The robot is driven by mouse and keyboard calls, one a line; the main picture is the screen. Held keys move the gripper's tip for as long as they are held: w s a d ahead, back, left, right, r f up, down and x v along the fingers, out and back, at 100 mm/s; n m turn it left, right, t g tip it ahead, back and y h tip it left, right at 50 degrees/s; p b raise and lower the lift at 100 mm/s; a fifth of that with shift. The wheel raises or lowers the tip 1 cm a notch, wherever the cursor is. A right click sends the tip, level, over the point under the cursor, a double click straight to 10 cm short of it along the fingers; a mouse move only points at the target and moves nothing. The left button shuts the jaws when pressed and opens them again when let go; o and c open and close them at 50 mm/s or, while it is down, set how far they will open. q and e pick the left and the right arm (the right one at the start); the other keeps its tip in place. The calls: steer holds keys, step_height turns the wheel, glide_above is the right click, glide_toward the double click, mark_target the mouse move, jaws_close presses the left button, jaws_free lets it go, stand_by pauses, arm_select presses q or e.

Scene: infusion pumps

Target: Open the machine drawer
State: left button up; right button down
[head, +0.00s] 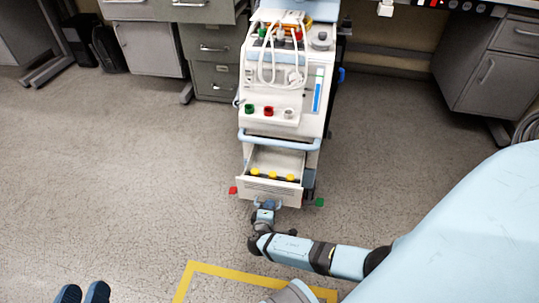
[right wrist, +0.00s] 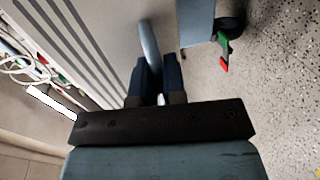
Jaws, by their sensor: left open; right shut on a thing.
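The white machine (head: 284,118) stands in the middle of the head view. Its low drawer (head: 262,187) is pulled out toward me, and its inside shows, with several yellow-topped items (head: 272,176) near the front. My right gripper (head: 268,203) is at the drawer front, shut on the drawer handle. In the right wrist view the pale blue handle (right wrist: 149,40) runs between the dark blue fingers of the right gripper (right wrist: 157,78). My left gripper (head: 83,293) is at the bottom left of the head view, open and empty, far from the machine.
A pale blue bar (head: 279,141) crosses the machine above the drawer. Red (head: 233,190) and green (head: 319,202) caster tabs show at its base. Grey cabinets (head: 215,62) stand behind. The floor around is clear, with a yellow line (head: 215,269) in front.

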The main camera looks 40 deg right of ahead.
steer(key=shift+s+a, duration=0.25)
steer(key=c, duration=1.2)
jaws_free()
